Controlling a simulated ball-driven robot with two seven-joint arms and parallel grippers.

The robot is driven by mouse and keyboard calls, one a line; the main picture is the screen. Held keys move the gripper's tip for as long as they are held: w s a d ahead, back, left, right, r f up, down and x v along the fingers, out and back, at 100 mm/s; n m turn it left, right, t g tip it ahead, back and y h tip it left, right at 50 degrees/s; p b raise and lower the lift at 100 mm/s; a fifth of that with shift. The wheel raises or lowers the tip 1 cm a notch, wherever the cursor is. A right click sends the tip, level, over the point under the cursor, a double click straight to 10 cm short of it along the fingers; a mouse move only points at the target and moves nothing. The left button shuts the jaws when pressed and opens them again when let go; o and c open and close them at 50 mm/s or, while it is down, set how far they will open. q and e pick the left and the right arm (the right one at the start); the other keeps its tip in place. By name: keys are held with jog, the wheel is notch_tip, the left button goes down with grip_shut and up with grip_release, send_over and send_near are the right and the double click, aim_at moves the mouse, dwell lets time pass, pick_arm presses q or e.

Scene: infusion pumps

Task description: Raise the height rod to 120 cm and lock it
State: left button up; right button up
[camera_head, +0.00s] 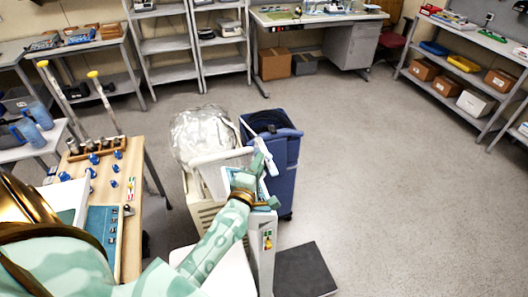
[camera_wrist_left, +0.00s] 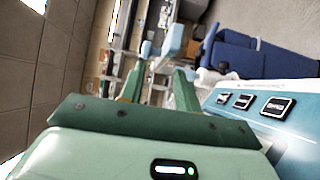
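A scale-like column (camera_head: 262,250) stands beside a dark floor plate (camera_head: 306,270). Its pale blue head panel (camera_head: 264,190) lies beside my left gripper (camera_head: 263,158). In the left wrist view, the panel (camera_wrist_left: 290,92) has several dark-framed buttons and lies right of the gripper (camera_wrist_left: 159,44). The green fingers with pale blue tips are apart, with nothing clearly held between them. A small dark knob-like part (camera_wrist_left: 226,68) shows just beyond the panel's edge. I cannot clearly make out the height rod, its marks or its lock. My right gripper is not in view.
A blue bin (camera_head: 285,165) and a clear-bagged container (camera_head: 200,135) stand close behind the column. Shelves (camera_head: 470,85) line the right wall. The floor (camera_head: 400,190) at right is clear.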

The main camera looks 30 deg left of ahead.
aim_at(265, 152)
pick_arm(q)
jog(key=x, duration=0.6)
jog(key=shift+s, duration=0.1)
grip_shut()
